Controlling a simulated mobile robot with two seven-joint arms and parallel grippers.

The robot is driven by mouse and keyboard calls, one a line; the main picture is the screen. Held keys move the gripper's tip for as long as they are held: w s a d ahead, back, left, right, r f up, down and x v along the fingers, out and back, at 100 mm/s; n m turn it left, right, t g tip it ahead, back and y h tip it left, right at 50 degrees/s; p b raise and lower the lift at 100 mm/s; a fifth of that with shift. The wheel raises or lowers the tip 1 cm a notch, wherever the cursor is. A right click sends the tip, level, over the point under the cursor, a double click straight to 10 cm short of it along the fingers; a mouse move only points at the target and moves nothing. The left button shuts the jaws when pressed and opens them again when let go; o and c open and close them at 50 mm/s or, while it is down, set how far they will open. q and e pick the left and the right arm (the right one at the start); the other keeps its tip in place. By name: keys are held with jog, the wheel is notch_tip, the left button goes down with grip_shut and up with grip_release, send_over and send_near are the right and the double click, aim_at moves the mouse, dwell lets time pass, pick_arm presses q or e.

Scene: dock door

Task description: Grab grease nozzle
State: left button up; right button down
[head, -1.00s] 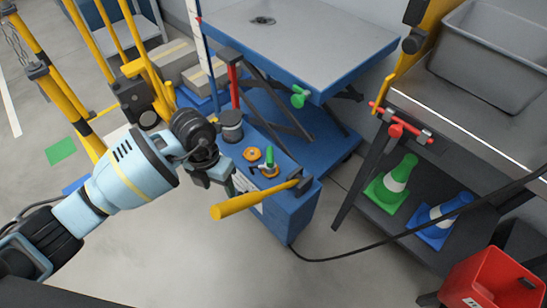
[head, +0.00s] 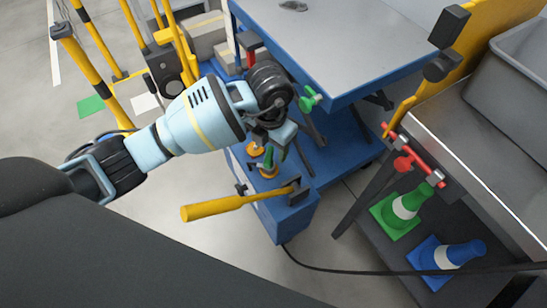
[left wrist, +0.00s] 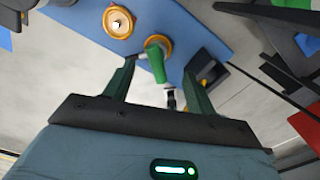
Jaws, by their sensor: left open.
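A small green upright piece (head: 269,156) on an orange round base stands on the top of a blue box; it seems to be the grease nozzle. In the left wrist view the green piece (left wrist: 156,62) shows between my fingers, beyond a gap I cannot judge. My left gripper (head: 267,143) is open, points down over the blue box and partly hides the piece in the head view. Its two dark green fingers (left wrist: 159,72) stand apart with nothing held. My right gripper is not in view.
An orange disc (left wrist: 118,21) lies beside the green piece. A yellow-handled tool (head: 225,204) juts over the box's front edge. A blue lift table (head: 340,45) stands behind, with a green knob (head: 310,98) near my gripper. Cones and a black cable are at right.

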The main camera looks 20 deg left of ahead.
aim_at(269, 162)
pick_arm(q)
jog(key=shift+s+f, duration=0.1)
jog(key=shift+f, duration=0.55)
jog(key=shift+f+b, duration=0.4)
jog(key=shift+f, duration=0.3)
jog(key=shift+a+f+b, duration=0.2)
jog(key=shift+f+b, duration=0.6)
jog(key=shift+f, duration=1.85)
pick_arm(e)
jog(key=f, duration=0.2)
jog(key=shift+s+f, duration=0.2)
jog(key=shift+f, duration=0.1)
pick_arm(q)
jog(key=shift+r, duration=0.1)
